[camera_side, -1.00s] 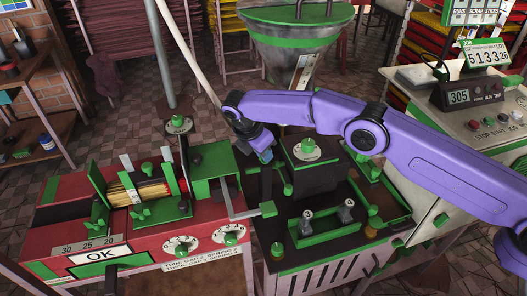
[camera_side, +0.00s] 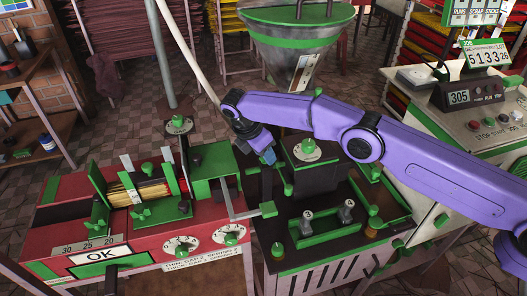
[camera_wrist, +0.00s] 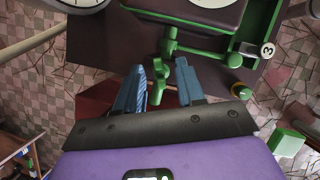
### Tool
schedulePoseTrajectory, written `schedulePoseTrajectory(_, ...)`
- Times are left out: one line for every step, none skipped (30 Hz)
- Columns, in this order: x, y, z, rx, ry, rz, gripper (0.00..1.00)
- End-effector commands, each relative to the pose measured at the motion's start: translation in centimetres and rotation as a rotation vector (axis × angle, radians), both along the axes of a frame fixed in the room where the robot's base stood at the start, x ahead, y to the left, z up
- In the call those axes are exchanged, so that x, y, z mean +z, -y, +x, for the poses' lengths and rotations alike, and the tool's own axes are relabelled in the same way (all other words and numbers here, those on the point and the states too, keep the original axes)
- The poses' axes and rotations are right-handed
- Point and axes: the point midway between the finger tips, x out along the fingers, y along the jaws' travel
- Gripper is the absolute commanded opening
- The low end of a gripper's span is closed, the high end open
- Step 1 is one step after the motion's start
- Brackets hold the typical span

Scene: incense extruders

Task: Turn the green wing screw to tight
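In the wrist view a green wing screw (camera_wrist: 168,46) with rounded arms stands at the near edge of a dark machine block. My gripper (camera_wrist: 160,66) is open, its two blue fingers apart. A green shaft-like part (camera_wrist: 157,74) shows in the gap between them, and I cannot tell whether either finger touches it. The fingertips and the screw there are mostly hidden.
A dial with a green knob (camera_side: 305,150) tops the dark block. A green-trimmed hopper (camera_side: 295,45) stands behind. The red machine (camera_side: 135,245) with incense sticks and more green screws lies left. A green bar (camera_wrist: 205,52) runs right beside the wing screw.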

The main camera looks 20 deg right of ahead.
Motion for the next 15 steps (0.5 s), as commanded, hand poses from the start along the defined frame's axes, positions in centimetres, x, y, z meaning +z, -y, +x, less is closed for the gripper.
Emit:
schedulePoseTrajectory(0.0,0.0,0.0,0.000,0.000,0.000,0.38)
schedulePoseTrajectory(0.0,0.0,0.0,0.000,0.000,0.000,0.38)
schedulePoseTrajectory(0.0,0.0,0.0,0.001,0.000,0.000,0.38)
schedulePoseTrajectory(-0.1,0.0,0.0,0.001,0.000,0.000,0.38)
schedulePoseTrajectory(0.0,0.0,0.0,0.001,0.000,0.000,0.38)
schedulePoseTrajectory(0.0,0.0,0.0,0.001,0.000,0.000,0.38)
schedulePoseTrajectory(0.1,0.0,0.0,0.001,0.000,0.000,0.38)
schedulePoseTrajectory(0.2,0.0,0.0,0.000,0.001,0.000,0.38)
schedulePoseTrajectory(0.5,0.0,0.0,0.001,0.002,0.001,0.38)
schedulePoseTrajectory(0.8,0.0,0.0,0.001,0.002,0.001,0.38)
schedulePoseTrajectory(1.1,0.0,0.0,0.001,0.001,0.002,0.38)
schedulePoseTrajectory(1.7,0.0,0.0,0.000,0.002,0.002,0.38)
schedulePoseTrajectory(2.2,0.0,0.0,0.000,0.003,0.002,0.38)
schedulePoseTrajectory(2.7,-0.1,0.1,0.000,0.004,0.003,0.38)
schedulePoseTrajectory(3.4,0.0,0.0,-0.001,0.003,0.002,0.38)
